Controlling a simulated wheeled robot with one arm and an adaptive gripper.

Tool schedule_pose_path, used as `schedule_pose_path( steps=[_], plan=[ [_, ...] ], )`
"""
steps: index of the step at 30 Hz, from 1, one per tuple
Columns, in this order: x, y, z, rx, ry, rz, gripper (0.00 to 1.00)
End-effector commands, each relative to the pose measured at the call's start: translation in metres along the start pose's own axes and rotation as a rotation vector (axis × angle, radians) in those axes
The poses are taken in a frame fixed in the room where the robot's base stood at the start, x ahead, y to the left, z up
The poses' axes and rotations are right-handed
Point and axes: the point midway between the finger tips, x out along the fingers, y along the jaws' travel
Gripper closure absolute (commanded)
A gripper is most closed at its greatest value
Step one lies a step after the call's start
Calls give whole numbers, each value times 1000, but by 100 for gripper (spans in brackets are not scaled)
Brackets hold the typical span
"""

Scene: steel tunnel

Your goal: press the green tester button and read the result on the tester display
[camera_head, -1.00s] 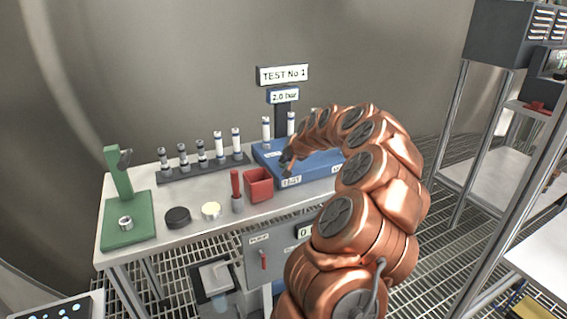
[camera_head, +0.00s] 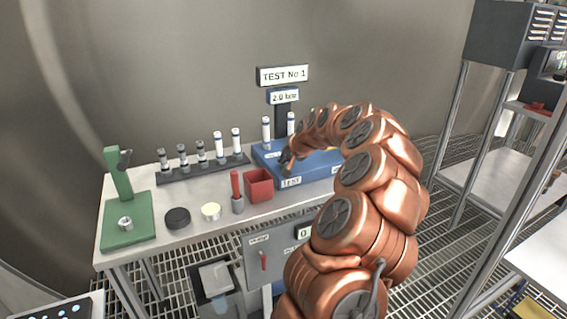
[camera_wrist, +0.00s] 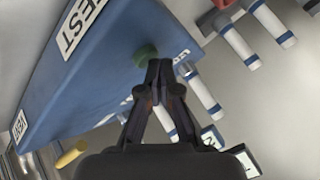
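The blue tester box (camera_head: 268,154) sits on the table with "TEST" labels on it; it fills the left of the wrist view (camera_wrist: 105,50). The green button (camera_wrist: 146,54) shows in the wrist view on the box, partly behind my fingertips. My gripper (camera_wrist: 160,68) has its dark fingers together with nothing visible between them, at or just over the button; I cannot tell whether they touch. In the head view my gripper (camera_head: 287,160) is over the box's left part. The tester display (camera_head: 284,97) on the post reads "2.0 bar", under a "TEST No 1" sign (camera_head: 283,75).
A red bin (camera_head: 259,184), a red-handled tool (camera_head: 236,190), a black disc (camera_head: 177,217) and a green stand (camera_head: 128,220) share the table. Several white and dark cylinders stand in a rack (camera_head: 200,170). Two white cylinders (camera_head: 266,130) stand by the box. Metal shelving is at right.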

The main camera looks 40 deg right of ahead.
Motion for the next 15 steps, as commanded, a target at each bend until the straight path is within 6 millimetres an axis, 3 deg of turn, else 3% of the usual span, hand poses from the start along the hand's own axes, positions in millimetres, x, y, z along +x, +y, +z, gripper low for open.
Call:
schedule_pose_path(
  steps=[15],
  plan=[
    [-9, -6, -8, 0, 7, -1, 100]
  ],
)
